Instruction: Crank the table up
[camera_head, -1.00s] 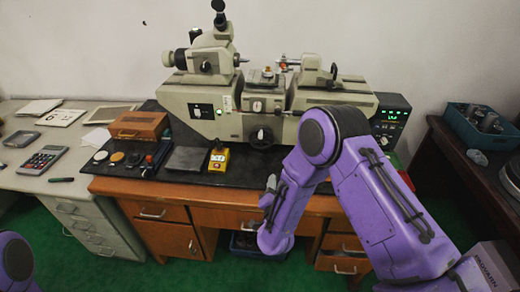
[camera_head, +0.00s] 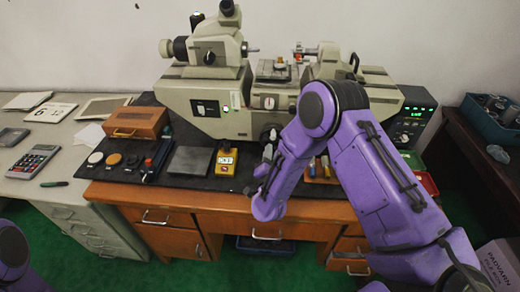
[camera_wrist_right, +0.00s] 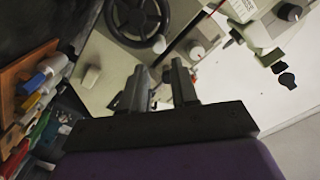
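The grey-beige measuring machine (camera_head: 215,100) stands on the desk, with its small table (camera_head: 272,72) at the middle. The dark handwheel on its front is mostly hidden by my right arm in the head view; the right wrist view shows the wheel (camera_wrist_right: 138,22) with a round knob on its rim. My right gripper (camera_head: 268,155) is in front of the machine, just below the wheel. Its two fingers (camera_wrist_right: 160,85) are apart with nothing seen between them, and they look short of the wheel. My left gripper is out of view; only part of my left arm shows.
Tools with coloured handles (camera_wrist_right: 35,95) lie in a tray close by. A lit control box (camera_head: 412,115) stands at right.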

